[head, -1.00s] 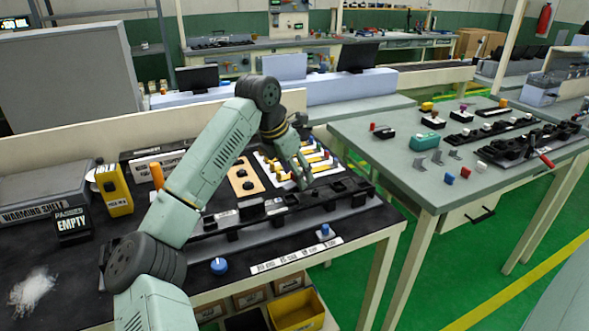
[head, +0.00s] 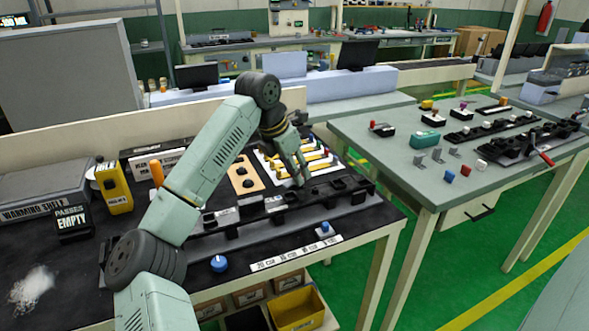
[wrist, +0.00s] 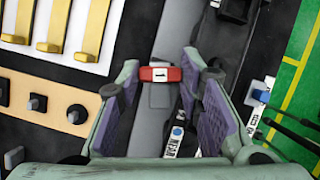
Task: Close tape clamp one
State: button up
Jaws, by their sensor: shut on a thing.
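Tape clamp one (wrist: 161,74) is a small red piece with a white label reading 1, in the wrist view. It lies across a grey strip on the dark fixture rail (wrist: 158,110). My gripper (wrist: 162,72) has a fingertip at each end of the red piece and is shut on it. In the head view my gripper (head: 302,181) points down at the long black rail (head: 270,222) on the near table, and the clamp cannot be made out there. Whether the clamp is fully down cannot be told.
Left of the rail, a white board (wrist: 25,62) carries yellow strips. A blue-tipped knob (wrist: 260,95) is at the right. A blue knob (head: 219,264) sits at the table's front. A yellow bin (head: 297,310) is below. A second table (head: 400,170) stands right, across a gap.

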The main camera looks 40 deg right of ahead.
jog(key=shift+b, duration=0.3)
jog(key=n+t+b, duration=0.1)
jog(key=n+b, duration=0.1)
jog(key=n, duration=0.1)
jog(key=shift+f+n+t+b, duration=0.15)
jog(key=shift+n+t+b, duration=0.25)
jog(key=n+t+y+b, duration=0.1)
jog(key=n+b, duration=0.1)
jog(key=n, duration=0.1)
jog(key=shift+s+d+n+b, duration=0.1)
jog(key=shift+s+n+b, duration=0.05)
jog(key=shift+n+b, duration=0.25)
jog(key=n+t+y+b, duration=0.1)
jog(key=n+b, duration=0.1)
jog(key=n, duration=0.1)
jog(key=shift+d, duration=0.1)
jog(key=shift+s+r+n+t+y+b, duration=0.1)
jog(key=shift+n+y+b, duration=0.1)
jog(key=shift+n, duration=0.5)
jog(key=shift+w+r+n+t+y+b, duration=0.1)
jog(key=shift+n+y+b, duration=0.15)
jog(key=shift+n, duration=0.45)
jog(key=shift+s+r+n+t+y+b, duration=0.1)
jog(key=shift+n+y+b, duration=0.1)
jog(key=shift+n, duration=0.5)
jog(key=o, duration=1.2)
jog(key=shift+f, duration=0.1)
jog(key=shift+c, duration=0.2)
